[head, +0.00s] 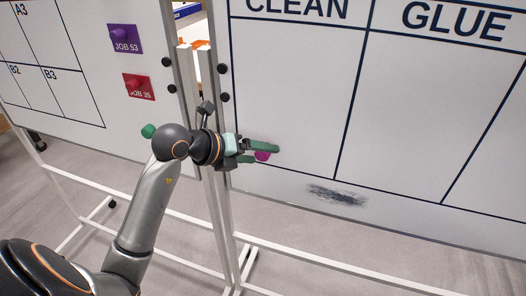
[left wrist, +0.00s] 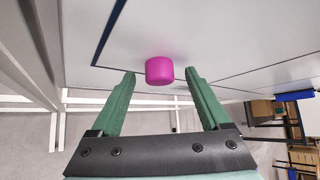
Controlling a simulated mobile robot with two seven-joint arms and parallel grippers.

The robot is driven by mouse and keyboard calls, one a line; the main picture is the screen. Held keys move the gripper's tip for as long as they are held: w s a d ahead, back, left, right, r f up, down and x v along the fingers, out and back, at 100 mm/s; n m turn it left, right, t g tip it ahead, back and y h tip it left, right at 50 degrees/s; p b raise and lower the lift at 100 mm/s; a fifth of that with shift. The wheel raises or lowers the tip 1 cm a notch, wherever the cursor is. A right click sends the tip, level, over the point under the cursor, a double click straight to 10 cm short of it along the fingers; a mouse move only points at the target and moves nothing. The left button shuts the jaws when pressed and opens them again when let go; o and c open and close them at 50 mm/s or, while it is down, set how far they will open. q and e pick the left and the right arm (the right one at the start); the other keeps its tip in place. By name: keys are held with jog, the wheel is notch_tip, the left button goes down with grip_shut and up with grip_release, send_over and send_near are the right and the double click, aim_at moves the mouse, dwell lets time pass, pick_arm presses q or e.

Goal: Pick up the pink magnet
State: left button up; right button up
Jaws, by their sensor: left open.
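The pink magnet (head: 262,156) is on the lower left part of the right whiteboard, near the CLEAN column's bottom line. In the head view it is partly hidden behind the green fingers of my left gripper (head: 262,153). In the left wrist view the magnet (left wrist: 159,71) is a short pink cylinder on the white board. It sits between and just beyond the two fingertips of the open left gripper (left wrist: 162,76), with a gap showing on both sides. My right gripper is in neither view.
The right whiteboard (head: 300,70) has CLEAN and GLUE columns and a dark smudge (head: 336,194) low down. The left whiteboard (head: 80,110) holds JOB cards (head: 125,46) and a green magnet (head: 148,131). Metal stand posts (head: 222,215) are close to my left arm.

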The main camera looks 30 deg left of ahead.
pick_arm(q)
grip_shut()
dwell(0.5)
